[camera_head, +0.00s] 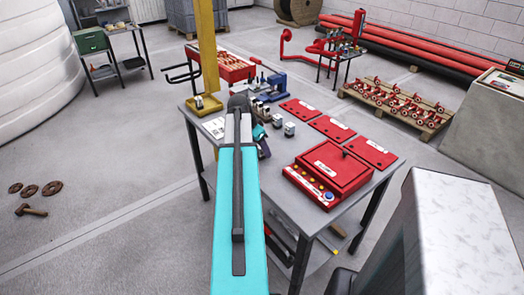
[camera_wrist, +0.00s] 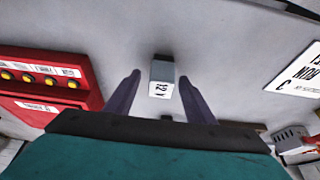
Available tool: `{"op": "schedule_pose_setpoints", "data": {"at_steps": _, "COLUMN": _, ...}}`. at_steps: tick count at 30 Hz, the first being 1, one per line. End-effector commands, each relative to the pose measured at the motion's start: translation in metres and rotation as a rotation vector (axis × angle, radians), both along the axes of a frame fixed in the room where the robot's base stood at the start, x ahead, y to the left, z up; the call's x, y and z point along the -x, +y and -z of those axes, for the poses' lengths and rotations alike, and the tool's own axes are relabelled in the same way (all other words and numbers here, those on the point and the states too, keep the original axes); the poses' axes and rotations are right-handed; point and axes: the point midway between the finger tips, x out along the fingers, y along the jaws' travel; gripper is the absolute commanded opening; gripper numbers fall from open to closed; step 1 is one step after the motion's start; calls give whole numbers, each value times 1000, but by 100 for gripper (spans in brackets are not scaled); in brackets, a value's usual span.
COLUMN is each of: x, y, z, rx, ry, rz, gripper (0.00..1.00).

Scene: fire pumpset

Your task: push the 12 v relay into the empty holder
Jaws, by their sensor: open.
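In the wrist view my gripper (camera_wrist: 160,78) is open, with its two dark fingers pointing at a small pale grey cube-shaped relay (camera_wrist: 161,80). The relay shows in the gap between the fingertips, with space on both sides. It has dark print on one face that I cannot read surely, so I cannot confirm it is the 12 V one. In the head view two small grey blocks (camera_head: 289,129) stand on the table, right of my arm. My gripper is mostly hidden behind the arm there. I cannot make out the empty holder for certain.
A red control box (camera_head: 330,172) stands on the grey table's right front; it also shows in the wrist view (camera_wrist: 45,85). Flat red plates (camera_head: 332,128) lie behind it. Blue equipment (camera_head: 270,84) and a yellow post (camera_head: 207,60) stand farther back. A printed white sheet (camera_wrist: 300,72) lies right.

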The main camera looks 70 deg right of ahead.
Motion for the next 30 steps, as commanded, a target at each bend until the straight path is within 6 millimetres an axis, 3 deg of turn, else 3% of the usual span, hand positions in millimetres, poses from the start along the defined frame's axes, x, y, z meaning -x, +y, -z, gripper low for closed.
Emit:
{"op": "schedule_pose_setpoints", "data": {"at_steps": 17, "x": 1, "y": 0, "z": 1, "rx": 0, "ry": 0, "rz": 1, "gripper": 49}}
{"op": "schedule_pose_setpoints", "data": {"at_steps": 25, "x": 1, "y": 0, "z": 1, "rx": 0, "ry": 0, "rz": 1, "gripper": 5}}
{"op": "schedule_pose_setpoints", "data": {"at_steps": 27, "x": 1, "y": -1, "z": 1, "rx": 0, "ry": 0, "rz": 1, "gripper": 0}}
{"op": "schedule_pose_setpoints", "data": {"at_steps": 30, "x": 1, "y": -1, "z": 1, "rx": 0, "ry": 0, "rz": 1, "gripper": 0}}
